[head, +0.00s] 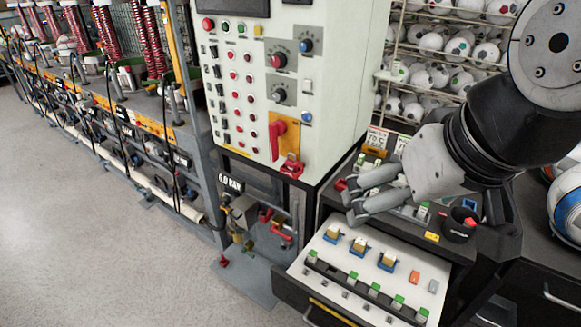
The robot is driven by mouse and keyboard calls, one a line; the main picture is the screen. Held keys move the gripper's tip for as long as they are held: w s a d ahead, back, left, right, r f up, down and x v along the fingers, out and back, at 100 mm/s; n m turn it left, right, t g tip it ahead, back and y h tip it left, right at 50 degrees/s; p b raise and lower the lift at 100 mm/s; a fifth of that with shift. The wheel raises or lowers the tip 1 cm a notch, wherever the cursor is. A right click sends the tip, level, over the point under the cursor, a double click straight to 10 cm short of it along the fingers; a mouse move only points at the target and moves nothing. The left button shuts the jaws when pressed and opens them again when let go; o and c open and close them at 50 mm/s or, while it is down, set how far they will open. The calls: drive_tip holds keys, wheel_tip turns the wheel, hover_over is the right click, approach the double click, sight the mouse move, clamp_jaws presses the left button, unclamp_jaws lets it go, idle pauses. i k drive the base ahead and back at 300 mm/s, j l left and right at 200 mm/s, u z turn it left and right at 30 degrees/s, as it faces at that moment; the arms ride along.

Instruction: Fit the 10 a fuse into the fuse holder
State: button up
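My gripper (350,200) is at the right centre, above the back of an open drawer (318,274) with a white panel. Its two grey fingers point left with a gap between them, and I see nothing held. On the panel stand three tan blocks on blue bases, the left one (332,234), the middle one (359,247) and the right one (387,262). A black rail (340,279) with several green-topped parts runs along the front. Markings are too small to tell which part is the 10 A fuse or the fuse holder. The gripper hides part of the bench behind it.
A control cabinet (345,100) with a red-handled switch stands left of the gripper. A black cup (460,224) stands on the bench at right. Racks of balls (440,75) are behind. A striped ball (568,205) is at the right edge. The floor at left is clear.

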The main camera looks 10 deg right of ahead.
sight(470, 223)
drive_tip(key=z, duration=0.5)
drive_tip(key=i+j, duration=0.2)
drive_tip(key=j, duration=0.15)
drive_tip(key=i+j+z, duration=0.15)
drive_tip(key=j, duration=0.25)
drive_tip(key=i+j, duration=0.15)
drive_tip(key=j, duration=0.2)
drive_tip(key=z, duration=0.05)
